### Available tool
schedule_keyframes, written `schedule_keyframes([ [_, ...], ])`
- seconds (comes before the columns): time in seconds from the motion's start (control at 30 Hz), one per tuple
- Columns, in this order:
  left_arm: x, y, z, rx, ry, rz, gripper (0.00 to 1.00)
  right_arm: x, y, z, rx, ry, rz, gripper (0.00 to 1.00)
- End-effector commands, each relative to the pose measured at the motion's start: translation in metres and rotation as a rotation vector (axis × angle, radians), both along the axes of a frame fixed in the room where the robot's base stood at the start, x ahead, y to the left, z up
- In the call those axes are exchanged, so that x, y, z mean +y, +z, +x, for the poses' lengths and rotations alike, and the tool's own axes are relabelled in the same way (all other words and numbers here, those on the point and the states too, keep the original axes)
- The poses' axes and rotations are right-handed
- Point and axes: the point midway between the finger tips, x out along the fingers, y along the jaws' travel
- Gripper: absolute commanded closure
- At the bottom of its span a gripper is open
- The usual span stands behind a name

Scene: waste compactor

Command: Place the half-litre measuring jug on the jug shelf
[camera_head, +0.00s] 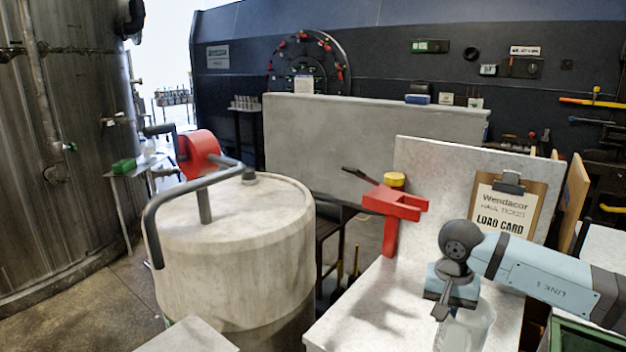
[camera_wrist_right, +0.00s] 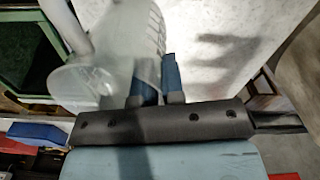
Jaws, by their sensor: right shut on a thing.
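The measuring jug (camera_head: 468,332) is clear and pale, at the bottom right of the head view. My right gripper (camera_head: 446,303) is shut on it over the white worktop (camera_head: 365,310). In the right wrist view the jug (camera_wrist_right: 105,75) is tilted in the picture, with its wide round end towards the camera. The blue fingers of my right gripper (camera_wrist_right: 160,85) press against its side. I cannot read any markings on the jug. I cannot tell which surface is the jug shelf. My left gripper is in neither view.
A clipboard (camera_head: 503,208) leans on the white back panel (camera_head: 430,165). A red bracket (camera_head: 393,205) with a yellow-topped item stands at the worktop's left edge. A green tray (camera_head: 585,335) lies at the lower right. A large drum (camera_head: 235,255) with a crank stands left.

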Motion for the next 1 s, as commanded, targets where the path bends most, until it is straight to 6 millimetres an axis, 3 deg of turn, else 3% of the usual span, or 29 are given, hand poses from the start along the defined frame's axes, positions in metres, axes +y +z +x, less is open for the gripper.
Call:
schedule_keyframes([
  [0.27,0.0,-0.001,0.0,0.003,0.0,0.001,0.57,0.016,-0.032,-0.021,0.007,0.394,0.009,1.0],
  [1.0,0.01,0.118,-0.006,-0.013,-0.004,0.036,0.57,0.017,0.133,-0.057,0.01,0.405,0.011,1.0],
])
